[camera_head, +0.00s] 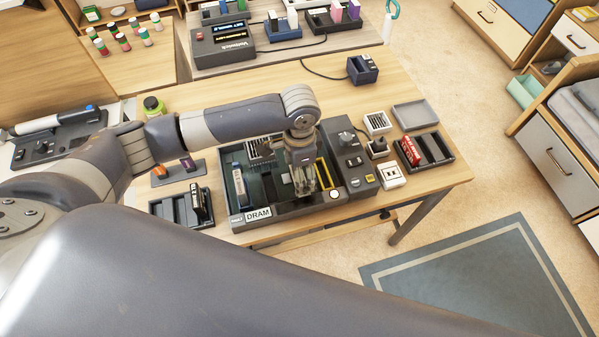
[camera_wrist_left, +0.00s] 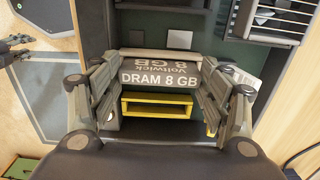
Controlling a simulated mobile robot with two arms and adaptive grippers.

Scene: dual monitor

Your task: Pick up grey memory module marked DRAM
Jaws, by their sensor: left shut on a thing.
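The memory module (camera_wrist_left: 158,78), dark grey with white "DRAM 8 GB" lettering, lies between the fingers of my left gripper in the left wrist view. My left gripper (camera_wrist_left: 157,98) is shut on it. In the head view my left gripper (camera_head: 304,187) points down over the dark board tray (camera_head: 287,208), and its fingers and wrist largely hide the module. A yellow-framed slot (camera_wrist_left: 160,97) shows just below the module in the left wrist view. A "DRAM" label (camera_head: 258,214) is on the tray's front edge. A dark part at the left wrist view's left edge may be my right gripper (camera_wrist_left: 14,46), too partial to judge.
A finned heatsink (camera_head: 262,149) stands in the tray behind my left gripper. A black rack (camera_head: 181,209) is left of the tray. A slotted holder with a red module (camera_head: 411,152) and an empty grey tray (camera_head: 415,116) are to the right. The table's back middle is mostly clear.

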